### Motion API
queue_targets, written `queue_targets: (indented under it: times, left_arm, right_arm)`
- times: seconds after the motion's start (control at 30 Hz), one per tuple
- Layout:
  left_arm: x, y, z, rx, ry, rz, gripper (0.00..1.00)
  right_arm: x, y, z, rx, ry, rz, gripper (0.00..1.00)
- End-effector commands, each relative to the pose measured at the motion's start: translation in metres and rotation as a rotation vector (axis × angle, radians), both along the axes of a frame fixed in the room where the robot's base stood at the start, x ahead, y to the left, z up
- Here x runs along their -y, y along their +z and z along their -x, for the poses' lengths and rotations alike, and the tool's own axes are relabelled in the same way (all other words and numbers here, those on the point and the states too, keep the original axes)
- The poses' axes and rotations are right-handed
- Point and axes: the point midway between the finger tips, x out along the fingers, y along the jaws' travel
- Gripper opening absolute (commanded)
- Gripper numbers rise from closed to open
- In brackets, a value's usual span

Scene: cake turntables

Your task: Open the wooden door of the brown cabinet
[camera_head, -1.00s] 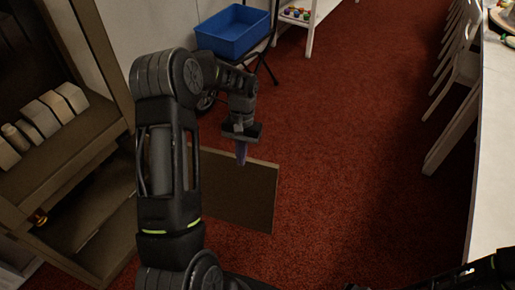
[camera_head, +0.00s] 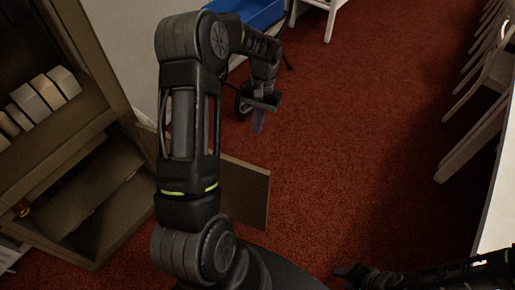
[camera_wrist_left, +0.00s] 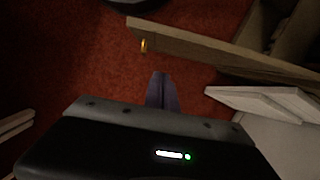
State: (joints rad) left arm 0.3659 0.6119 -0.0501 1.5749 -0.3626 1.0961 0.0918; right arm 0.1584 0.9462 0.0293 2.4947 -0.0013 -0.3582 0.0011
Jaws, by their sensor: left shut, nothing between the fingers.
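The brown cabinet (camera_head: 100,120) stands at the left in the head view, its lower compartment (camera_head: 95,205) open to view. Its wooden door (camera_head: 246,190) is swung out from the cabinet, partly hidden behind my left arm. In the left wrist view the door (camera_wrist_left: 215,52) runs across the upper right, with a small gold handle (camera_wrist_left: 143,46) near its free end. My left gripper (camera_head: 258,122) is shut and empty, beyond the door and apart from it; its fingertips (camera_wrist_left: 161,80) show below the handle. My right gripper (camera_head: 348,270) is dark and small at the bottom.
Pale boxes (camera_head: 40,95) stand on the cabinet's upper shelf. White chairs (camera_head: 480,130) and a white table (camera_head: 497,215) line the right side. The red carpet (camera_head: 370,130) between is clear.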

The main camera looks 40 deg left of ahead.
Motion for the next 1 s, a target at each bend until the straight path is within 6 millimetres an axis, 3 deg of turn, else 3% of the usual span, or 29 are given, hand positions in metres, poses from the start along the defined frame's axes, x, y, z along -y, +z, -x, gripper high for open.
queue_targets:
  times: [0.47,0.67,1.0]
  left_arm:
    - [0.0,-0.008,0.003,-0.003,0.0,0.001,0.0]
    - [0.002,-0.033,0.009,-0.005,0.001,0.001,0.0]
    - [0.007,-0.098,0.026,-0.005,0.0,0.002,0.0]
  right_arm:
    - [0.0,0.001,0.001,-0.001,0.0,0.0,0.36]
    - [0.0,0.004,0.001,-0.001,0.0,0.0,0.36]
    - [0.0,0.01,0.001,-0.002,0.001,0.0,0.36]
